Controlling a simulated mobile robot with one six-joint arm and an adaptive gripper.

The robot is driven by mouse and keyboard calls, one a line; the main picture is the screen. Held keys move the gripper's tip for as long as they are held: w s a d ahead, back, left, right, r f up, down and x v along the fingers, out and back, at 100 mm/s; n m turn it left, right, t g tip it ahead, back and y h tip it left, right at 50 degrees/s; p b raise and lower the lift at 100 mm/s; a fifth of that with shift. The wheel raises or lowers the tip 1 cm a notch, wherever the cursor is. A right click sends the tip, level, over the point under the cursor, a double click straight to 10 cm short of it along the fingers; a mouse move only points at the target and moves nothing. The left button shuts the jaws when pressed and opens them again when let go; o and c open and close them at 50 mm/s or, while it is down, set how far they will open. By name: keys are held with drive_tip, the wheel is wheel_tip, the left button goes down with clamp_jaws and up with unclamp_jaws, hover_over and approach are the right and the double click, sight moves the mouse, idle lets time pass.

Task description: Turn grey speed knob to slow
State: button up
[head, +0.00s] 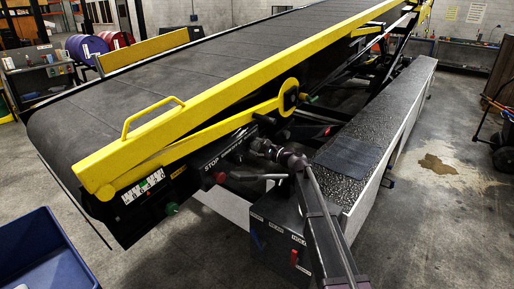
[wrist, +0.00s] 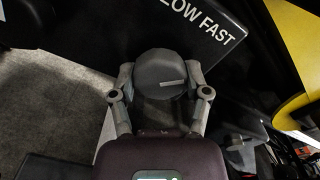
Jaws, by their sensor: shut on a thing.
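The grey speed knob (wrist: 158,68) is in the middle of the wrist view, round and dark grey, with a light pointer line on its face that runs roughly level toward the right. My gripper (wrist: 160,78) is shut on the knob, one finger on each side of it. A dark panel with white lettering (wrist: 203,22) that reads "LOW FAST", its left end cut off, lies above and right of the knob. In the head view my gripper (head: 262,149) is at the loader's side, and the knob cannot be made out there.
The belt loader's yellow rail (head: 225,95) runs above my gripper. A red button (head: 220,178) and a green button (head: 171,209) sit to its left on the side panel. A dark box with switches (head: 280,235) stands below. A blue bin (head: 45,255) is at lower left.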

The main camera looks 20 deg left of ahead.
drive_tip(key=n, duration=0.4)
drive_tip(key=shift+w+r+n, duration=0.1)
drive_tip(key=shift+n, duration=0.2)
drive_tip(key=n, duration=0.4)
drive_tip(key=shift+n, duration=0.4)
drive_tip(key=o, duration=1.1)
drive_tip(key=shift+o, duration=0.2)
drive_tip(key=v, duration=1.2)
